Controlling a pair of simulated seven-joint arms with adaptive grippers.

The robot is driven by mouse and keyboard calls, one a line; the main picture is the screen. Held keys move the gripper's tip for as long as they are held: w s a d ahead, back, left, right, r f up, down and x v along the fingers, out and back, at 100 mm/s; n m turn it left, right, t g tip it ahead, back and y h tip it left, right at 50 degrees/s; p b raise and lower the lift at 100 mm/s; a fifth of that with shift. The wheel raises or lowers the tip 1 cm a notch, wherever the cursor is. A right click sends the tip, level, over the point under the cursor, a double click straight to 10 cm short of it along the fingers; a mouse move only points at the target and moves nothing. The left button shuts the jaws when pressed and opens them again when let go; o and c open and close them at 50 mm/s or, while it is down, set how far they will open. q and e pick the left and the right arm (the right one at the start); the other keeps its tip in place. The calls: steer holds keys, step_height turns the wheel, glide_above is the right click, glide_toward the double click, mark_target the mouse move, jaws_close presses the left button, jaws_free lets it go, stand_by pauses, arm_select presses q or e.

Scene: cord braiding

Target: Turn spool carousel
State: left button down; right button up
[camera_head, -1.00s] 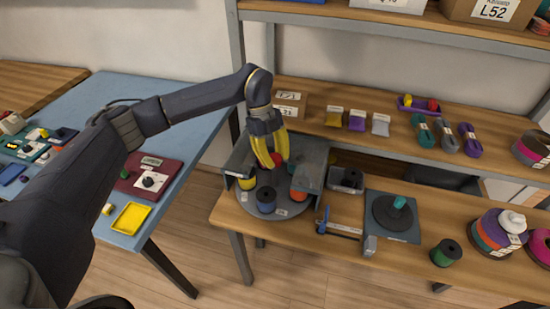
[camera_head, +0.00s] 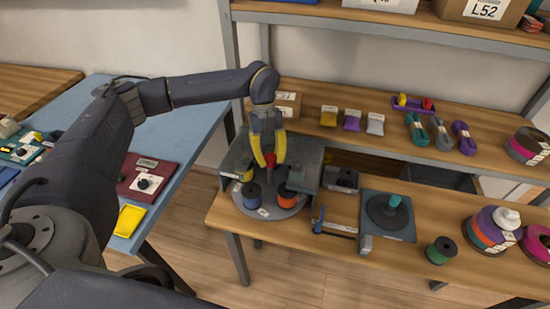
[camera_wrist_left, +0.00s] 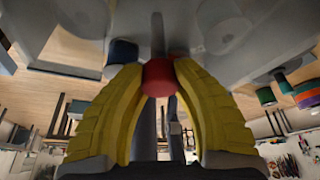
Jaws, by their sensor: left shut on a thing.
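The spool carousel is a round grey turntable (camera_head: 270,211) on the left part of the wooden bench. On it stand a blue spool (camera_head: 252,195), an orange spool (camera_head: 286,196) and a yellow spool (camera_head: 247,174). A red knob (camera_head: 270,160) sits at its middle. My left gripper (camera_head: 269,163), with yellow fingers, comes down from above and is shut on the red knob. The left wrist view shows the red knob (camera_wrist_left: 159,77) between the two fingertips. The carousel's back is partly hidden by a grey housing. My right gripper is not in view.
Right of the carousel are a blue-handled clamp (camera_head: 319,221) and a dark plate with a round disc (camera_head: 388,211). A green spool (camera_head: 441,250) and stacked coloured spools (camera_head: 494,232) stand farther right. A shelf (camera_head: 340,127) with cords runs behind.

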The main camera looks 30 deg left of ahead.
arm_select(q)
steer(key=c, duration=0.9)
jaws_free()
steer(key=shift+s+d, duration=0.1)
steer(key=v, duration=1.2)
